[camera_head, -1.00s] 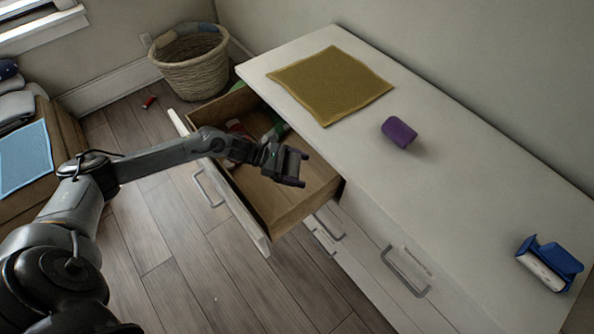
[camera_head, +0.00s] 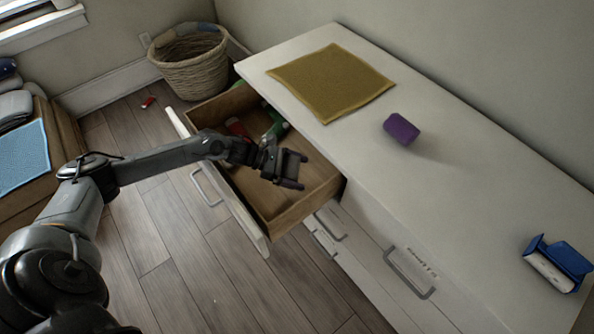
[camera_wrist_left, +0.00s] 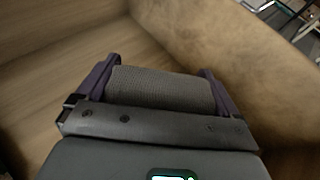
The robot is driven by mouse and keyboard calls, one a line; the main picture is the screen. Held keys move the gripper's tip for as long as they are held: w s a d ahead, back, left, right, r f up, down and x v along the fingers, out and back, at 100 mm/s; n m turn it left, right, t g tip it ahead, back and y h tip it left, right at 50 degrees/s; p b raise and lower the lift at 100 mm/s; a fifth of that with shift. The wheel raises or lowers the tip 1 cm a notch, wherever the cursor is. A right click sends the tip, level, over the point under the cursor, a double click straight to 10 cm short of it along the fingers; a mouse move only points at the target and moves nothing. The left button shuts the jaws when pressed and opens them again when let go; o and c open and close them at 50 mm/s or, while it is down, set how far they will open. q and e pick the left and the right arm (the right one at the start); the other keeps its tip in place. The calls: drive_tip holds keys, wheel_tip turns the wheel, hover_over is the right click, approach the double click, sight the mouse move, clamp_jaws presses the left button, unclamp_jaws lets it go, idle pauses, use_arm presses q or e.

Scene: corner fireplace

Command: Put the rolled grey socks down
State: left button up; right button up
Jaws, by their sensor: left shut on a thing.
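The rolled grey socks (camera_wrist_left: 160,86) show in the left wrist view as a grey ribbed roll between two purple fingertips. My left gripper (camera_head: 291,169) is shut on the socks, inside or just above the open wooden drawer (camera_head: 300,213). In the head view the socks are hard to make out against the dark gripper. The wrist view shows bare wooden drawer floor and wall around the roll. I cannot tell whether the socks touch the drawer floor. My right gripper is not in view.
Red (camera_head: 237,128) and green (camera_head: 275,126) items lie at the drawer's far end. On the white dresser top (camera_head: 450,190) are a mustard cloth (camera_head: 331,82), a purple roll (camera_head: 401,129) and a blue-and-white item (camera_head: 557,263). A wicker basket (camera_head: 190,65) stands behind.

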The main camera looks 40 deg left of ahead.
use_arm(q)
drive_tip(key=o, duration=0.7)
drive_tip(key=shift+c, duration=0.2)
drive_tip(key=shift+r+p, duration=0.4)
drive_tip(key=shift+p, duration=0.1)
drive_tip(key=p+v, duration=0.3)
drive_tip(key=v, duration=0.9)
drive_tip(key=shift+r+p, duration=0.25)
drive_tip(key=shift+p, duration=0.05)
